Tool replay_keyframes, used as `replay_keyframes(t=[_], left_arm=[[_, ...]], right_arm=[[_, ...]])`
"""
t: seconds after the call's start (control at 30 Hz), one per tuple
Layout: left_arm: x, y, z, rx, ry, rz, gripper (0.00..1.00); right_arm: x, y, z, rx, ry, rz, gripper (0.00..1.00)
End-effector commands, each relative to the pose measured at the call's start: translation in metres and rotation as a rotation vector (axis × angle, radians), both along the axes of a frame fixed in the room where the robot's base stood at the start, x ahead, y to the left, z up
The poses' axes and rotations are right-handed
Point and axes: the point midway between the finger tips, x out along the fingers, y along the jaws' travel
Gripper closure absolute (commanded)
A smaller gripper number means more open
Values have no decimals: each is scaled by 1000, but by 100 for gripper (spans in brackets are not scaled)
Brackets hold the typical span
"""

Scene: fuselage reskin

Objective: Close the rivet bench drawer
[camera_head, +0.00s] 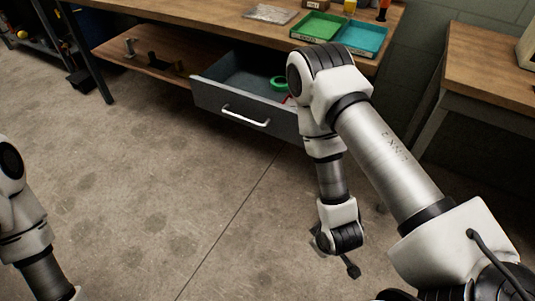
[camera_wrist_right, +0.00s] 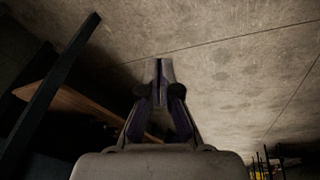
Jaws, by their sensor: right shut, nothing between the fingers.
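The grey drawer (camera_head: 212,95) of the rivet bench (camera_head: 160,17) stands pulled out below the tabletop. Its silver bar handle (camera_head: 246,117) is on the front face. A green ring (camera_head: 279,83) and a bit of something red lie inside. My right arm hides the drawer's right end. My right gripper (camera_wrist_right: 160,70) is shut and empty, pointing over bare floor. In the head view it is mostly hidden by its wrist, below and right of the drawer and apart from it. My left arm shows at the left edge; its gripper is out of the picture.
A green tray (camera_head: 315,26) and a teal tray (camera_head: 361,40) sit on the benchtop. A lower wooden shelf (camera_head: 130,60) is left of the drawer. Another table (camera_head: 490,70) stands at right. The concrete floor in front of the drawer is clear.

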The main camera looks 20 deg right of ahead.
Motion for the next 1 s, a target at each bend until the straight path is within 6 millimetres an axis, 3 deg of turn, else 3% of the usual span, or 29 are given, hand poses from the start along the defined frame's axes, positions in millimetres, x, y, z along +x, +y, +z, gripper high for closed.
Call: replay_keyframes(t=[0.27, 0.37, 0.5, 0.6, 0.67, 0.77, 1.0], left_arm=[[2, 0, -27, 0, -4, -1, 0], [2, 0, -43, 0, -3, -1, 0], [2, 0, -84, 0, -3, -1, 0], [3, -1, -114, 0, -2, -1, 0], [3, -1, -122, 0, -2, -1, 0], [3, -1, -119, 0, -2, -1, 0], [2, 0, -75, 0, -3, -1, 0]], right_arm=[[78, -10, 27, -290, -354, 338, 100], [108, -10, 48, -460, -504, 465, 100], [151, 0, 91, -807, -755, 645, 100], [169, 14, 121, -1026, -906, 713, 100], [173, 20, 133, -1084, -952, 724, 100], [176, 24, 146, -1113, -982, 729, 100], [187, 23, 158, -1105, -981, 727, 100]])
